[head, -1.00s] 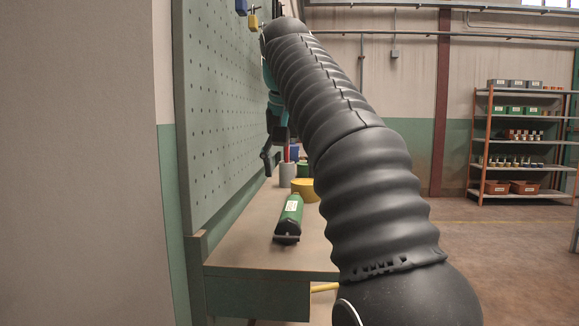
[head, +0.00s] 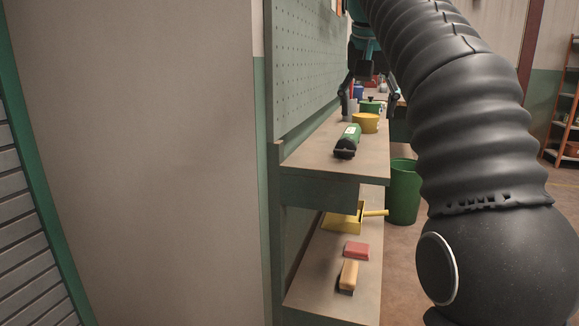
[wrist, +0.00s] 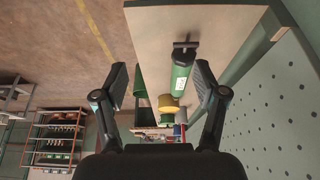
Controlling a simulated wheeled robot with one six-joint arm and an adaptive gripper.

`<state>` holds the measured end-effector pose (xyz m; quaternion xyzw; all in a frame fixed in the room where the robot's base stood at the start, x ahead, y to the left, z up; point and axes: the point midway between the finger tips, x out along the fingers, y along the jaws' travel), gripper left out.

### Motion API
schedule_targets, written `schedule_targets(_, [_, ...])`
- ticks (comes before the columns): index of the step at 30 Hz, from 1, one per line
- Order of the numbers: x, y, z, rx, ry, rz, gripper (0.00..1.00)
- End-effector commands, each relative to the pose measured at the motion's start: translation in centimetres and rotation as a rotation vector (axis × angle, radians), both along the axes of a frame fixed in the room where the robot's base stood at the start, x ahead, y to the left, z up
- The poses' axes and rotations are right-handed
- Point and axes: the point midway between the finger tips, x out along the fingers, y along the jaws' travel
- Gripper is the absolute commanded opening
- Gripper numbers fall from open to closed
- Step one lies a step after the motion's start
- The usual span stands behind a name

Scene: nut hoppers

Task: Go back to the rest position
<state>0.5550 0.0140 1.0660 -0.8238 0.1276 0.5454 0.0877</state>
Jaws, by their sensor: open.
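My gripper (wrist: 160,90) is open in the wrist view, its two fingers spread wide with nothing between them touching the pads. Beyond the fingers lies a green cylinder with a white label and a dark crossbar (wrist: 181,68), on the bench top. In the head view my gripper (head: 368,92) hangs over the far part of the bench, partly hidden by my dark ribbed arm. The green cylinder (head: 348,138) lies on the bench (head: 310,160) nearer than the gripper.
A yellow container (head: 366,123) stands behind the cylinder. A pegboard (head: 305,65) rises along the bench's left. A lower shelf (head: 310,290) holds a yellow dustpan (head: 342,222), a red block (head: 356,250) and a brush (head: 348,275). A green bin (head: 403,195) stands on the floor.

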Motion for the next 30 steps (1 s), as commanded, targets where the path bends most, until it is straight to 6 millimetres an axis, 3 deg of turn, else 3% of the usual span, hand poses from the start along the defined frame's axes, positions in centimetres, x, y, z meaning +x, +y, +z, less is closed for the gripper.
schedule_targets(12, [-2.0,-0.6,-1.4,-0.006,-0.008,0.042,0.71])
schedule_targets(19, [-4.1,-0.8,-3.3,-0.012,-0.013,0.084,0.71])
schedule_targets(26, [-8.2,-1.1,-7.8,-0.016,-0.028,0.147,0.71])
schedule_targets(30, [-11.1,-1.2,-11.5,-0.016,-0.038,0.185,0.71])
